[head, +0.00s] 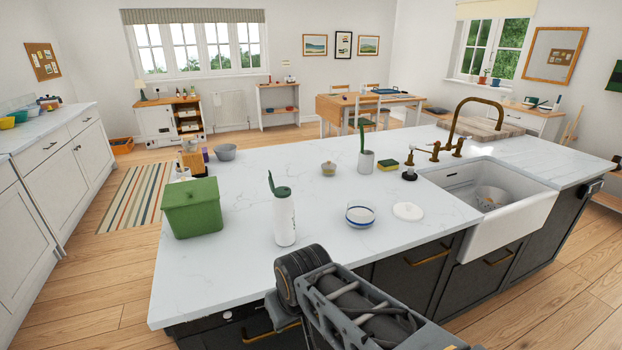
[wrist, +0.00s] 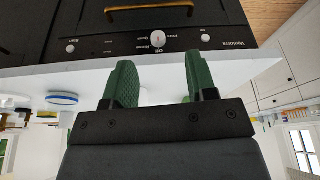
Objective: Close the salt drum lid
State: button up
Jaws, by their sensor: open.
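The salt drum (head: 284,218) appears to be the white cylinder standing upright near the front of the island worktop in the head view. Its green lid (head: 273,184) is tipped up at the left side of the green top, so the drum stands open. In the wrist view my gripper (wrist: 160,88) is open, its two green fingertips apart with nothing between them. It is near the island's front edge, with the dark panel and dial beyond the tips. My fingertips do not show in the head view; my arm is in front of the worktop. I cannot make out the drum in the wrist view.
A green lidded bin (head: 192,209) stands left of the drum. A blue-striped bowl (head: 360,217) and a white disc (head: 408,211) lie to its right. Behind are a white pot (head: 366,162) with a green item and a small jar (head: 328,169). The worktop around the drum is clear.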

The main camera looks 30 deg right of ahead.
aim_at(282, 207)
jog(key=z, duration=0.35)
jog(key=k, duration=1)
jog(key=u, duration=1.4)
jog(key=i, duration=1.8)
jog(key=z, duration=0.7)
